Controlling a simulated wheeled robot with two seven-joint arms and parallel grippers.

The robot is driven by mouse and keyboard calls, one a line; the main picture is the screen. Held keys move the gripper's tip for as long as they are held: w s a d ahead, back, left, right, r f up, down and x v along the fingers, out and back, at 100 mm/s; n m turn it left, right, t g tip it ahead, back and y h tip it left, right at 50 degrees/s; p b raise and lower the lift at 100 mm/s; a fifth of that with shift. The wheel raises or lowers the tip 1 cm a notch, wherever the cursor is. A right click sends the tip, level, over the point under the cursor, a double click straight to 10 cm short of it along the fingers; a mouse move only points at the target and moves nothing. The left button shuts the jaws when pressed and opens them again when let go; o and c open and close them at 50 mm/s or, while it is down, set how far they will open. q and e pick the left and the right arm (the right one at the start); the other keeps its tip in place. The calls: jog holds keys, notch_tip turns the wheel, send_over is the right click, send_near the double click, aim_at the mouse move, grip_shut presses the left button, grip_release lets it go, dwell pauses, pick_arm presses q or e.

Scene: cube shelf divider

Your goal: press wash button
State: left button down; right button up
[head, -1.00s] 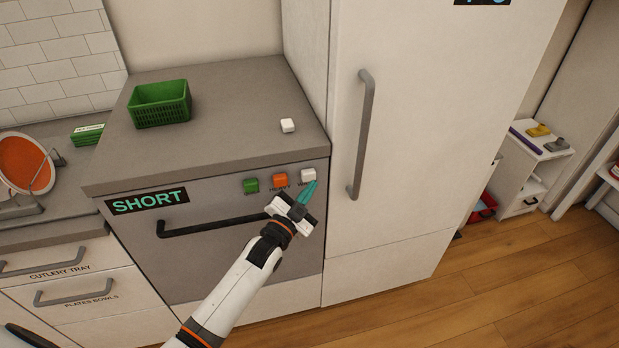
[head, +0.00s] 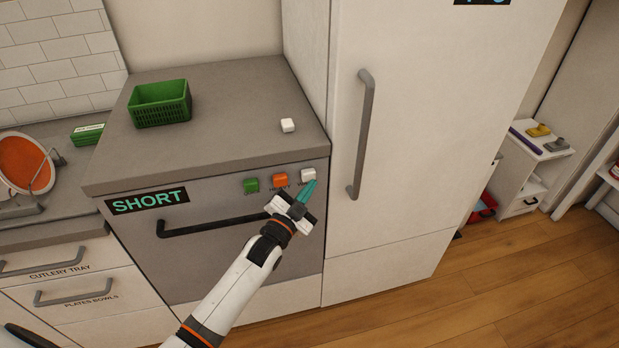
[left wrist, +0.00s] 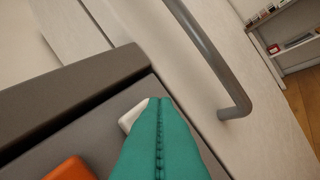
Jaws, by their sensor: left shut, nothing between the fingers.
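Three buttons sit in a row on the front of the dishwasher (head: 210,258): a green button (head: 251,185), an orange button (head: 280,180) and a white button (head: 308,175). The label under the white one is mostly hidden by my left gripper (head: 307,191). That gripper is shut and empty, its teal fingertips just below the white button. In the left wrist view the fingers (left wrist: 160,140) partly cover the white button (left wrist: 132,115), and the orange button (left wrist: 70,169) is at lower left. I cannot tell whether the tips touch the white button. My right gripper is not in view.
A panel (head: 147,200) on the dishwasher reads SHORT, above a dark bar handle (head: 215,227). A green basket (head: 160,104) and a small white block (head: 288,125) stand on the top. The tall white fridge with its grey handle (head: 361,135) is close on the right.

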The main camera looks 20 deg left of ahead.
pick_arm(q)
jog(key=shift+w+a, duration=0.2)
jog(key=shift+w+a, duration=0.3)
jog(key=shift+w, duration=0.2)
dwell(0.8)
jog(key=shift+s, duration=0.15)
jog(key=shift+s+d, duration=0.55)
jog(key=shift+s, duration=0.15)
jog(key=shift+p, duration=0.3)
jog(key=s+d+p, duration=0.1)
jog(key=s, duration=0.1)
jog(key=s+d+p, duration=0.1)
jog(key=s, duration=0.1)
jog(key=shift+d, duration=0.4)
dwell(0.5)
